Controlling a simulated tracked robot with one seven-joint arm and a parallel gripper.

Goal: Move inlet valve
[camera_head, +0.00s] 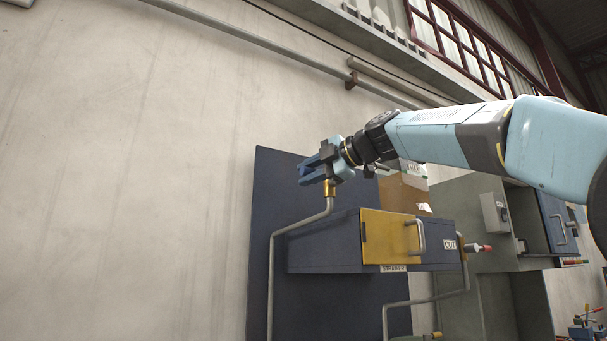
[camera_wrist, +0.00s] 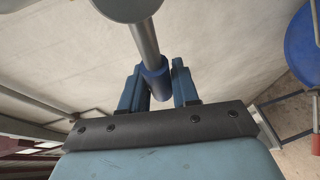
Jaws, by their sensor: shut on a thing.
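The inlet valve shows in the head view as a brass-coloured fitting (camera_head: 330,188) on top of a grey pipe, left of the dark blue strainer box. Its body is partly hidden by my gripper (camera_head: 311,167). In the wrist view, the valve's lever (camera_wrist: 144,42) is a grey rod with a blue end grip, running down from a round grey part at the top edge. My gripper (camera_wrist: 158,78) has its two blue fingers on either side of the blue grip and is shut on it.
The strainer box has a yellow door (camera_head: 390,238) with a handle. A dark blue backing panel (camera_head: 290,200) stands behind, before a pale wall. A grey cabinet (camera_head: 470,208) is at right.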

